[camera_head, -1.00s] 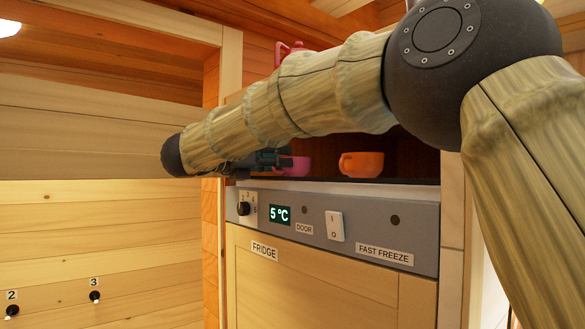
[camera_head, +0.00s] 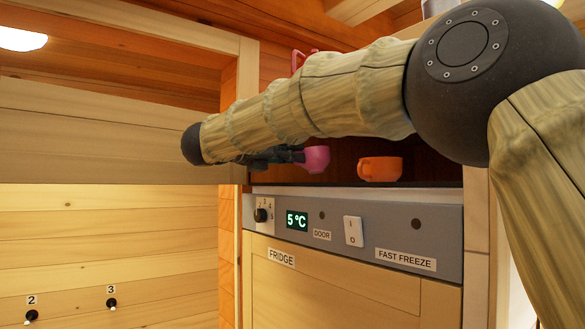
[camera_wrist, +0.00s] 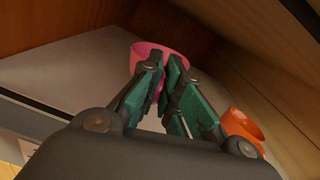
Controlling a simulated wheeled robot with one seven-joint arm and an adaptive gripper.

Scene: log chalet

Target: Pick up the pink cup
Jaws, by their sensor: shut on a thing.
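The pink cup (camera_head: 316,159) is inside the dark niche above the fridge panel, left of the orange cup. My gripper (camera_head: 294,156) reaches it from the left, partly hidden by my arm, and is shut on the cup's near side. The cup looks raised a little above the niche floor. In the wrist view, the pink cup (camera_wrist: 183,59) is at the fingertips of my gripper (camera_wrist: 168,72), which cover part of it.
An orange cup (camera_head: 380,169) stands to the right in the same niche. A red item (camera_head: 300,60) shows above my arm. The fridge control panel (camera_head: 350,225) lies below the niche; a wooden post (camera_head: 247,110) borders its left side.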

